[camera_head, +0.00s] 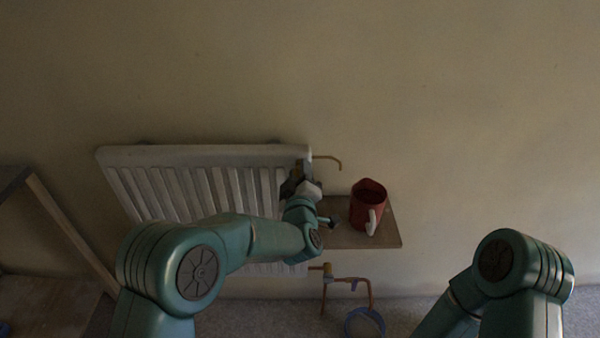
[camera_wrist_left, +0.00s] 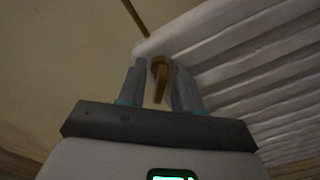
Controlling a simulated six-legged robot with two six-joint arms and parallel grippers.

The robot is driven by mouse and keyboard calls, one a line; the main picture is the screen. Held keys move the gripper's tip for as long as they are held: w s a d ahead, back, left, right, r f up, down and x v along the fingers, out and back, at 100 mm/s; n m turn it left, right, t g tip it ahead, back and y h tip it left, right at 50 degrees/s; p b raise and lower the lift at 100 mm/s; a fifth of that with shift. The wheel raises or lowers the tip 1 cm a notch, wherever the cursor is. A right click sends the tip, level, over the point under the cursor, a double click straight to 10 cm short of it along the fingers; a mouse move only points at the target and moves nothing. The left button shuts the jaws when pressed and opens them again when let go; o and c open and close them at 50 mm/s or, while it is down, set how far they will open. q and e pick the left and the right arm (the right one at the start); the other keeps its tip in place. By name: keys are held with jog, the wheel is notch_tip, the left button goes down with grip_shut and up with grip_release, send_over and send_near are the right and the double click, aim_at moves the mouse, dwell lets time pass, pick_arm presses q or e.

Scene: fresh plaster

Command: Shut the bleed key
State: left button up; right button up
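The bleed key (camera_wrist_left: 158,78) is a small brass-coloured lever at the end of the white radiator (camera_head: 200,155), which also shows in the left wrist view (camera_wrist_left: 230,35). In the head view my left gripper (camera_head: 300,172) is at the radiator's upper right end and hides the key. In the left wrist view my left gripper's fingers (camera_wrist_left: 159,88) stand apart, one on each side of the key, with narrow gaps. Whether either finger touches it is unclear. My right arm shows at lower right; its gripper is out of view.
A thin brass pipe (camera_head: 328,159) sticks out above my left gripper. A red jug (camera_head: 367,207) stands on a wooden shelf (camera_head: 390,236) just right of my left wrist. Below are a copper pipe (camera_head: 346,280) and a blue ring (camera_head: 364,323). The wall at right is bare.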

pick_arm(q)
grip_shut()
jog(key=shift+f+m+b, duration=0.1)
jog(key=shift+m+b, duration=0.55)
jog(key=shift+m, duration=0.15)
jog(key=m+b, duration=0.1)
jog(key=m, duration=0.1)
jog(key=shift+m, duration=0.3)
jog(key=shift+m+b, duration=0.35)
jog(key=shift+m, duration=2.45)
